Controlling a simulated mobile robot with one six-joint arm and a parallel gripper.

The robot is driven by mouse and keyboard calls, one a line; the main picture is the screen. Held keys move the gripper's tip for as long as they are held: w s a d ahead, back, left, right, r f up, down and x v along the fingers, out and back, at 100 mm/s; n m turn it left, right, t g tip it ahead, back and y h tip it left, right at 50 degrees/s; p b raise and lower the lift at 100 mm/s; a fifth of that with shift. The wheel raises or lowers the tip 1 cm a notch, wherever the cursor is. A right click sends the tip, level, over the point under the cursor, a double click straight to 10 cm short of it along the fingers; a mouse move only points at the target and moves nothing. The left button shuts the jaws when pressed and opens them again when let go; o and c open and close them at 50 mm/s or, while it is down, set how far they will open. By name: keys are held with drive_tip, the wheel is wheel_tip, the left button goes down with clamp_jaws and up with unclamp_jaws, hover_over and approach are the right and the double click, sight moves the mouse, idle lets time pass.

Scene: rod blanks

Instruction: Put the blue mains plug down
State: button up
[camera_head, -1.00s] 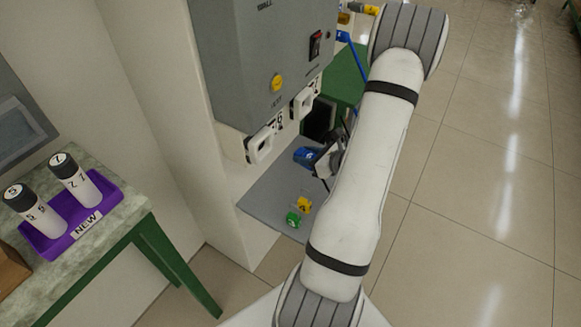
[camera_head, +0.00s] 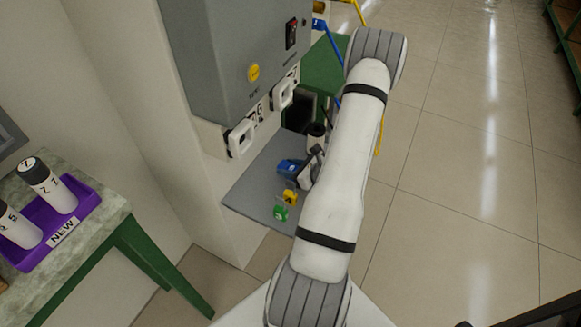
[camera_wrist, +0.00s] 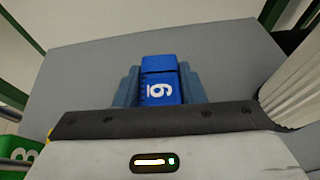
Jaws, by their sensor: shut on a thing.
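The blue mains plug (camera_wrist: 160,82) with a white mark like a 6 or 9 is between the fingers of my gripper (camera_wrist: 154,88) in the wrist view. The gripper is shut on it. In the head view the blue plug (camera_head: 289,167) shows over the grey shelf (camera_head: 247,190), beside my gripper (camera_head: 305,165), which my arm partly hides. Whether the plug touches the shelf I cannot tell.
A yellow plug (camera_head: 291,196) and a green plug (camera_head: 280,213) sit near the shelf's front. A grey cabinet (camera_head: 232,60) with white sockets (camera_head: 241,138) hangs above. A purple tray (camera_head: 85,205) with white cylinders stands on the left table.

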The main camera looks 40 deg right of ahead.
drive_tip(key=shift+f, duration=0.15)
drive_tip(key=o, duration=1.1)
drive_tip(key=shift+r, duration=0.25)
drive_tip(key=p+v, duration=0.1)
drive_tip(key=v, duration=1)
drive_tip(key=shift+s, duration=0.35)
drive_tip(key=shift+s+d, duration=0.1)
